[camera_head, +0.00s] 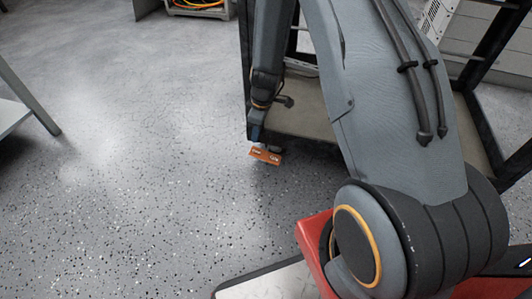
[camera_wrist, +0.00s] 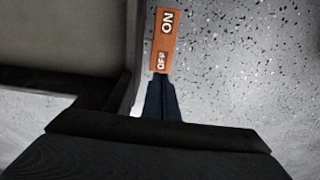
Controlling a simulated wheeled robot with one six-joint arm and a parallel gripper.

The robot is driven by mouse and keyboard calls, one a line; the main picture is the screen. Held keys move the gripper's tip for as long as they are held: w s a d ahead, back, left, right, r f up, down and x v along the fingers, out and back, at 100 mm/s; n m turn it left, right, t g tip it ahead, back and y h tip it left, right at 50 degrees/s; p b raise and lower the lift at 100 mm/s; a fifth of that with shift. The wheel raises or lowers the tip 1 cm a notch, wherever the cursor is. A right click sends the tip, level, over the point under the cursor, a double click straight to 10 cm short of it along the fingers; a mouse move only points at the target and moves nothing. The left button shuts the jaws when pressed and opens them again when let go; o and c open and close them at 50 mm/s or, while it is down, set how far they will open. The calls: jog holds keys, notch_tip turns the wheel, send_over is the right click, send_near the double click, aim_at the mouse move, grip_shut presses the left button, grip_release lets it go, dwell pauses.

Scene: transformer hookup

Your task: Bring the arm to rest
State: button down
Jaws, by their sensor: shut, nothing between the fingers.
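My arm hangs down in front of a dark-framed cart in the head view. My gripper (camera_head: 257,138) is low, close to the cart's near left corner, with its fingers pointing down. In the wrist view the dark fingers of my gripper (camera_wrist: 162,82) are together. A small orange plate with ON and OFF lettering (camera_wrist: 166,38) shows just past the fingertips. The same orange plate (camera_head: 265,155) shows below the gripper in the head view. I cannot tell whether the plate touches the fingertips or what supports it.
The cart (camera_head: 318,112) has a beige lower shelf and dark posts, right beside the gripper. Open speckled floor (camera_head: 130,190) lies to the left. A pale table (camera_head: 14,113) stands at the left edge. A box with orange cable (camera_head: 200,7) is at the back.

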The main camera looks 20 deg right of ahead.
jog(key=shift+r, duration=0.4)
jog(key=s+r+m+t+h, duration=0.1)
jog(key=s+r+m, duration=0.4)
jog(key=s+r, duration=0.55)
jog(key=s+r+m+t, duration=0.1)
jog(key=s+r+m, duration=0.55)
jog(key=r, duration=0.75)
jog(key=s+a+r+n+g+y+p, duration=0.1)
jog(key=s+a+r+n+g+p, duration=0.2)
jog(key=s+a+r, duration=0.55)
jog(key=s+a+r+n+p, duration=0.35)
jog(key=s+a+r, duration=0.25)
jog(key=s+a, duration=0.5)
jog(key=d+r+m+p, duration=0.2)
jog(key=d+r+p, duration=0.4)
jog(key=r+p, duration=0.3)
jog(key=d+r+m+h+p, duration=0.1)
jog(key=d+r+p, duration=0.5)
jog(key=p, duration=0.9)
jog(key=d+r+m+p, duration=0.2)
jog(key=d+r+p, duration=0.5)
jog(key=r+p, duration=0.5)
jog(key=shift+w+r+m, duration=0.3)
jog(key=shift+w+m, duration=0.1)
jog(key=shift+w, duration=0.05)
